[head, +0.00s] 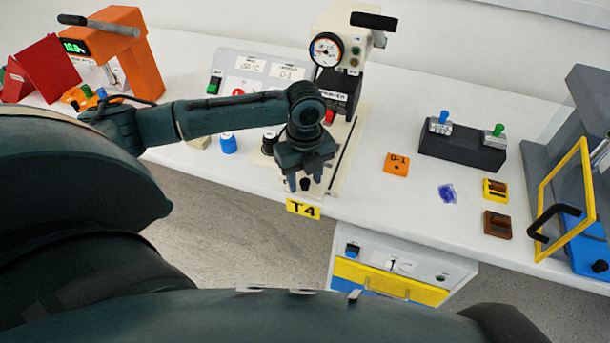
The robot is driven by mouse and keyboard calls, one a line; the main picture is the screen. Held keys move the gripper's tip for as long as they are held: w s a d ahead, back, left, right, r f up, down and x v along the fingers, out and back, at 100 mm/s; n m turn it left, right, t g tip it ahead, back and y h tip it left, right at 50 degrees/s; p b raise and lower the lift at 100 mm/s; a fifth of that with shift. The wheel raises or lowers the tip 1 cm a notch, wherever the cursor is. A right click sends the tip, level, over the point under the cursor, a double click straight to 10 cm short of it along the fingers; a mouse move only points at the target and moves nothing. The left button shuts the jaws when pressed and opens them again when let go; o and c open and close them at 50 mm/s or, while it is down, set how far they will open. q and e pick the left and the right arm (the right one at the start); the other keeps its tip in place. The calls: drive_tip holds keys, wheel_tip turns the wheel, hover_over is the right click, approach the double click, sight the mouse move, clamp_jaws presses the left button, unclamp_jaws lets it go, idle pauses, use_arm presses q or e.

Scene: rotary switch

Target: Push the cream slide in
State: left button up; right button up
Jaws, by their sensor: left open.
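The cream slide (337,172) is part of the cream machine (334,60) and runs out toward the table's front edge. A dark knob (305,184) shows at its near end. My left gripper (304,181) is open and points down over this near end. Its two fingertips appear on either side of the knob; I cannot tell whether they touch it. The gripper and forearm hide part of the slide. My right gripper is not in view.
A yellow T4 label (303,209) is at the table's front edge. A blue knob (228,143) and a black knob (269,142) stand left of the slide. An orange 0-1 plate (397,163) and a dark two-switch box (462,148) lie to the right.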

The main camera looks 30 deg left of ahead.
use_arm(q)
clamp_jaws()
idle(0.4)
drive_tip(key=shift+w, duration=0.1)
